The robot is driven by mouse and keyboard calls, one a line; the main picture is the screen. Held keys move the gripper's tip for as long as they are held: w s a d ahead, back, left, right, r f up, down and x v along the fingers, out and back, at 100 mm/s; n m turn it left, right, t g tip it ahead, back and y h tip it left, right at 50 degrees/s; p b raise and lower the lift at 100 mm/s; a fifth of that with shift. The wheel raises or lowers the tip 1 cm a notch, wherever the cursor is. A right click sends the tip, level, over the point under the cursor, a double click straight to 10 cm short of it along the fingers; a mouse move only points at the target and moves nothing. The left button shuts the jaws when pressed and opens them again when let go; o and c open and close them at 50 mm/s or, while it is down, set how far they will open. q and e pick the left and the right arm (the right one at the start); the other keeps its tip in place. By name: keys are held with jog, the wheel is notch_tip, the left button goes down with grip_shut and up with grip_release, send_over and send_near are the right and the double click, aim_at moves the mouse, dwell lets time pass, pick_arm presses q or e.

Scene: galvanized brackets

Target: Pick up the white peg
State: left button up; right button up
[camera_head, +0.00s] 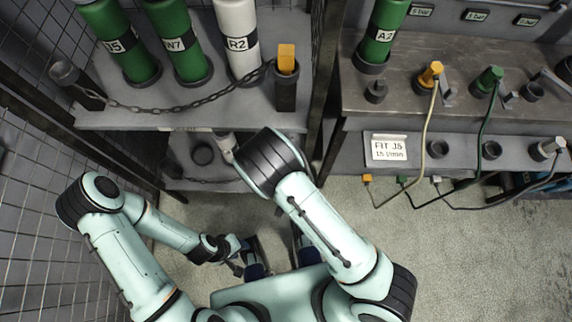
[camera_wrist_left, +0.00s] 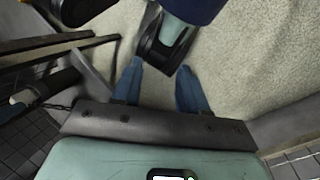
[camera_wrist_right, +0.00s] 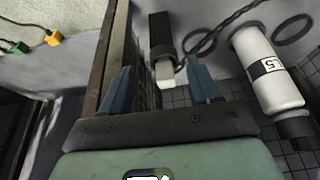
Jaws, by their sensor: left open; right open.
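The white peg (camera_wrist_right: 165,71) shows in the right wrist view, at the end of a dark square post (camera_wrist_right: 160,33). It lies in line with the gap between the fingers of my right gripper (camera_wrist_right: 160,84), which is open and empty. I cannot tell how far beyond the fingertips it is. In the head view my right forearm hides this gripper and the peg. My left gripper (camera_head: 238,253) is low over the floor at the left. In the left wrist view my left gripper (camera_wrist_left: 160,68) is open, with nothing between its fingers.
A white labelled cylinder (camera_wrist_right: 266,72) stands right of the peg, near a dark chain (camera_wrist_right: 225,25). A dark upright (camera_wrist_right: 110,60) is close on the left. On the upper shelf (camera_head: 135,118) stand green cylinders (camera_head: 125,40) and an orange peg (camera_head: 287,58). Mesh (camera_head: 35,120) borders the left.

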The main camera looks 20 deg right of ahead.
jog(key=w+f, duration=0.1)
jog(key=w, duration=0.1)
jog(key=w+d+f+b, duration=0.1)
jog(key=w+f, duration=0.1)
jog(key=w, duration=0.1)
jog(key=w+d+f+b, duration=0.1)
jog(key=w, duration=0.1)
jog(key=shift+w+f, duration=0.35)
jog(key=shift+f, duration=0.05)
pick_arm(q)
jog(key=shift+w+a+f+t, duration=0.2)
jog(key=shift+w+a+f, duration=0.05)
jog(key=shift+w+f, duration=0.35)
jog(key=shift+w+a+f+t, duration=0.2)
jog(key=shift+w+f, duration=0.3)
jog(key=shift+w, duration=0.05)
pick_arm(e)
jog(key=shift+c, duration=0.3)
jog(key=c, duration=1.1)
